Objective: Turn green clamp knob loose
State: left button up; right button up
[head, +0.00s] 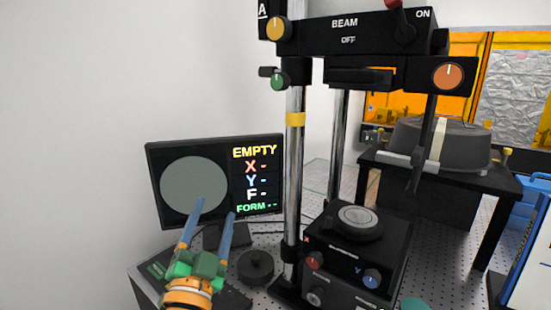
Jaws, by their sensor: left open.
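The green clamp knob (278,81) sits on the left side of the interferometer's upper carriage, beside the chrome column (294,160). A small black lever or tab shows just above it. My left gripper (216,208) is at the lower left, in front of the monitor, with its two blue fingers apart and nothing between them. It is well below and to the left of the green knob, not touching it. My right gripper is not in view.
The monitor (160,152) reads EMPTY. A yellow knob (279,28) is above the green one, and an orange knob (447,75) is to the right. The black stage base (340,262) carries red and blue knobs. A black round part (255,265) lies near my gripper.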

pick_arm(q)
jog(key=s+d+r+m+g+h, duration=0.3)
jog(key=d+r+m+g+h, duration=0.2)
jog(key=d+r+m+h, duration=0.65)
jog(key=s+d+r+m+g+h, duration=0.3)
jog(key=r+m+g+h, duration=0.5)
jog(key=m, duration=0.9)
jog(key=m+t+y, duration=0.4)
jog(key=t+y, duration=0.1)
jog(key=y, duration=0.6)
send_near(277, 82)
jog(key=x, duration=0.3)
jog(key=p, duration=0.1)
jog(key=w+p, duration=0.1)
jog(key=w+d+p, duration=0.1)
jog(key=shift+w+d+r+n+h+p, duration=0.1)
jog(key=shift+w+r+n+h+p, duration=0.05)
jog(key=shift+r+n+h+p, duration=0.15)
jog(key=p+x, duration=0.1)
jog(key=x, duration=0.2)
jog(key=p+x, duration=0.1)
jog(key=shift+w+d+f+p, duration=0.1)
jog(key=shift+d+f+p, duration=0.05)
jog(key=shift+f+p, duration=0.15)
jog(key=shift+d+f, duration=0.1)
jog(key=shift+f, duration=0.05)
grip_shut()
